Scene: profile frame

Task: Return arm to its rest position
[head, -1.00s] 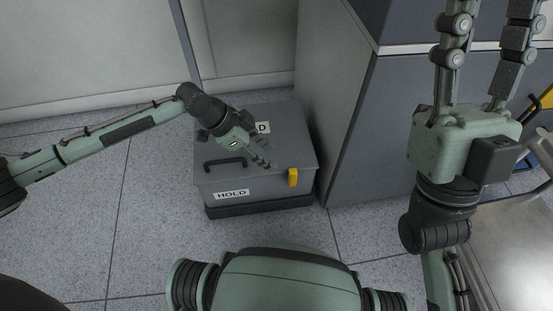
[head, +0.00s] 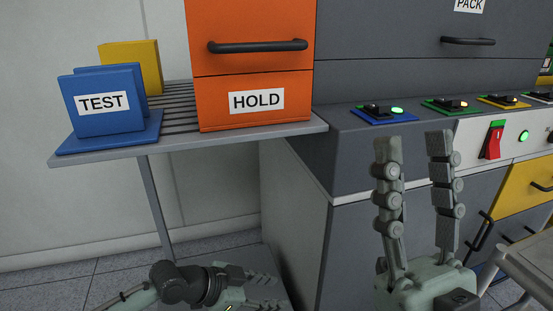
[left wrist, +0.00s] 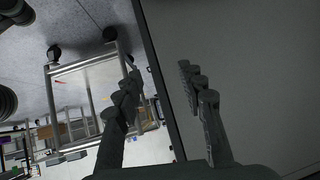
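My left gripper (head: 262,293) is low at the bottom of the head view, above the grey box on the floor, of which only a small part shows. In the left wrist view my left gripper's fingers (left wrist: 160,95) are spread apart with nothing between them. My right gripper (head: 413,145) points upward in front of the grey cabinet, its two fingers apart and empty.
A shelf (head: 200,142) holds an orange HOLD cabinet (head: 250,60) and a blue TEST holder (head: 103,125). A grey console (head: 350,150) with lit switches and a red rocker switch (head: 492,140) stands right. A metal cart (head: 525,265) is at lower right.

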